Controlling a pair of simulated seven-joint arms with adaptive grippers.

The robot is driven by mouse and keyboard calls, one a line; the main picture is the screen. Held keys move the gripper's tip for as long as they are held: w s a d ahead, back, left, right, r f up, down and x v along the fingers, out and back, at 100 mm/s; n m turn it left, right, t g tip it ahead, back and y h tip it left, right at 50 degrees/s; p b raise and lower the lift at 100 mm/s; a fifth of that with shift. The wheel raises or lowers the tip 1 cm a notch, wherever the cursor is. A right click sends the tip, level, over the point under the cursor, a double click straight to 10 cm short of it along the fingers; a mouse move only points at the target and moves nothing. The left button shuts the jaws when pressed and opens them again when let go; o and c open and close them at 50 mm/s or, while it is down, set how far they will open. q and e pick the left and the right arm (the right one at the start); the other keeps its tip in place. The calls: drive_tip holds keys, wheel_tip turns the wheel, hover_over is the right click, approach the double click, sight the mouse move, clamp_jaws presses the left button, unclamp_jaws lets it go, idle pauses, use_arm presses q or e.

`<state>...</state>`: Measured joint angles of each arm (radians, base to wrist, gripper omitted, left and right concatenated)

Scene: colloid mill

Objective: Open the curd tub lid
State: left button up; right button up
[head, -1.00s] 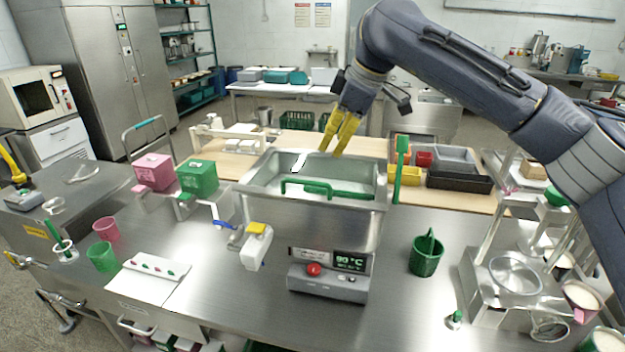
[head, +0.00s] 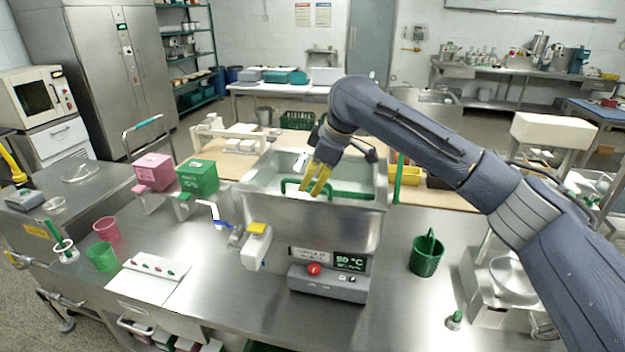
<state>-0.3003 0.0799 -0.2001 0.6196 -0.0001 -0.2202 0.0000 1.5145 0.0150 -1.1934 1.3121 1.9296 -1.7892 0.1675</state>
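A steel tub (head: 350,222) stands in the middle of the bench, with a green bar handle (head: 352,195) along its front top edge. The top inside the rim looks pale; I cannot tell whether it is a lid or the contents. My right gripper (head: 310,193) is above the front of the tub, with two yellow fingers pointing down, apart and empty. Its fingertips overlap the left part of the green handle in the picture; contact cannot be told. The gripper and forearm hide part of the tub's top and back rim. My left gripper is not in view.
A control box (head: 328,284) with a red button and temperature display stands before the tub. A tap with a yellow top (head: 257,229) is at its left. A green basket (head: 425,256) stands right. Pink (head: 154,172) and green (head: 198,178) boxes stand left. The front bench is mostly clear.

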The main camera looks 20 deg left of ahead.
drive_tip(key=shift+o, duration=0.3)
clamp_jaws()
drive_tip(key=shift+f, duration=0.1)
idle(0.4)
